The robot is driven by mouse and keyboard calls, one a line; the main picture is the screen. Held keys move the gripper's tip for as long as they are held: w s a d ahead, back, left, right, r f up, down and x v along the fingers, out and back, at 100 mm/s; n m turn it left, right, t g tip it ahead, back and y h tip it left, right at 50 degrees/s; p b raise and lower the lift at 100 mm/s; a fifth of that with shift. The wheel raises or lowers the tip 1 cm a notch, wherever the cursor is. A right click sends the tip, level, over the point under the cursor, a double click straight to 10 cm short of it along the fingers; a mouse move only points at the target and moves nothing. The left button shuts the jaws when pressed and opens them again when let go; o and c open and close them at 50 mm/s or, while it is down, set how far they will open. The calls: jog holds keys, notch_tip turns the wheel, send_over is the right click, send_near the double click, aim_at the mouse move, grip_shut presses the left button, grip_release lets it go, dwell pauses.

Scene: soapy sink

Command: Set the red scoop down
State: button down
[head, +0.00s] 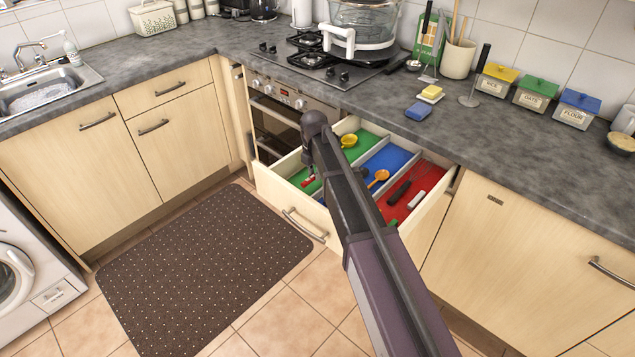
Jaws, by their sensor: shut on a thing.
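My gripper (308,172) points down over the front left of the open drawer (262,181). It is shut on the red scoop (308,182), which shows as a small patch of red and white below the jaws. The scoop is over the green compartment (370,139); I cannot tell whether it touches the compartment floor. My arm hides part of the drawer and of the scoop's surroundings. A yellow scoop (348,141) lies farther back in the green compartment. An orange scoop (380,176) lies in the blue compartment (392,157).
The red compartment (428,178) holds a black-handled item (399,191) and a white item (416,200). Grey dividers separate the compartments. The worktop (480,140) overhangs the drawer's back. A sponge (431,93) and a blue block (418,111) lie on the worktop. The mat (200,265) is clear.

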aim_at(315, 187)
jog(key=shift+f, duration=0.1)
dwell(0.3)
jog(key=shift+f+b, duration=1.7)
jog(key=shift+b, duration=0.1)
jog(key=shift+f, duration=0.1)
jog(key=c, duration=0.6)
grip_release()
jog(key=shift+r, duration=0.25)
notch_tip(315, 187, up, 12)
jog(key=p, duration=1.2)
jog(key=shift+w+f, duration=0.1)
